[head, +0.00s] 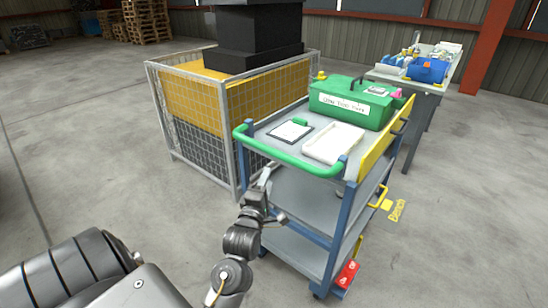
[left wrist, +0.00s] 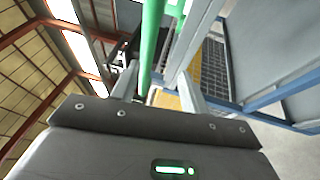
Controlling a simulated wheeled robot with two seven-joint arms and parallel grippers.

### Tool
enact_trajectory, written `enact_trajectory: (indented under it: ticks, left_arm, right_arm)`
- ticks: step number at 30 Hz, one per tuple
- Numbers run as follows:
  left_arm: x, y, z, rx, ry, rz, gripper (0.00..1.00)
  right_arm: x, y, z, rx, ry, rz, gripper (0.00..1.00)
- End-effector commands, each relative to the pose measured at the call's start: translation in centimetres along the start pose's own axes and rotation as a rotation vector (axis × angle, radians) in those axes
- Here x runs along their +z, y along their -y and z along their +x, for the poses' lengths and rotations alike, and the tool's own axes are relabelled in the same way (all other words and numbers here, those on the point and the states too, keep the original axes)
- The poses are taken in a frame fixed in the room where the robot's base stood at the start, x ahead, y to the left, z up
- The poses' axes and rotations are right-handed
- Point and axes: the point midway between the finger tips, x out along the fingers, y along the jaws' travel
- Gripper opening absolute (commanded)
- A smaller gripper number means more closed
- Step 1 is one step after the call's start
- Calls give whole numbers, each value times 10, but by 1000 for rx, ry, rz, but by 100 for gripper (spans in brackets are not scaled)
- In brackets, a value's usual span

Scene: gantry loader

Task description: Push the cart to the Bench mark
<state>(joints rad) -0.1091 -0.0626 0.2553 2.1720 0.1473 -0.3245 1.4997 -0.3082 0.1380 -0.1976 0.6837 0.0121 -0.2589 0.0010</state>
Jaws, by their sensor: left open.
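The cart (head: 300,190) has blue posts, grey shelves and a green push handle (head: 275,153) along its near left end. My left gripper (head: 266,176) is at that end, just below the handle in the head view. In the left wrist view its two fingers (left wrist: 158,92) are apart, and the green handle bar (left wrist: 150,45) runs between or just beyond them. I cannot tell whether they touch it. The yellow Bench mark (head: 397,211) is on the floor right of the cart, partly hidden by it. My right gripper is not in view.
The cart carries a green toolbox (head: 350,102), a white tray (head: 333,143) and a dark-framed panel (head: 290,132). A red pedal (head: 347,274) is low at its near corner. A workbench (head: 420,84) stands beyond right. Right foreground floor is clear.

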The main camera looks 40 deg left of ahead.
Motion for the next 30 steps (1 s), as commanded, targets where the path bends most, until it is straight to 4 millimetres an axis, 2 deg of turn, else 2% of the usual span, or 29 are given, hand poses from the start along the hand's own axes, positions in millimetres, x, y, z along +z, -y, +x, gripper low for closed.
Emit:
enact_trajectory:
  ticks: [3,10,24,30]
  left_arm:
    - [-5,-17,-2,35,-13,-42,45]
    - [-5,-20,8,40,-13,-46,45]
    - [-6,-22,88,37,-13,-44,45]
    - [-6,-22,104,36,-13,-44,45]
  right_arm:
    - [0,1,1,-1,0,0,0]
    - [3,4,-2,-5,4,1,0]
    - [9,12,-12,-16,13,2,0]
    - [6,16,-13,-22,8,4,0]
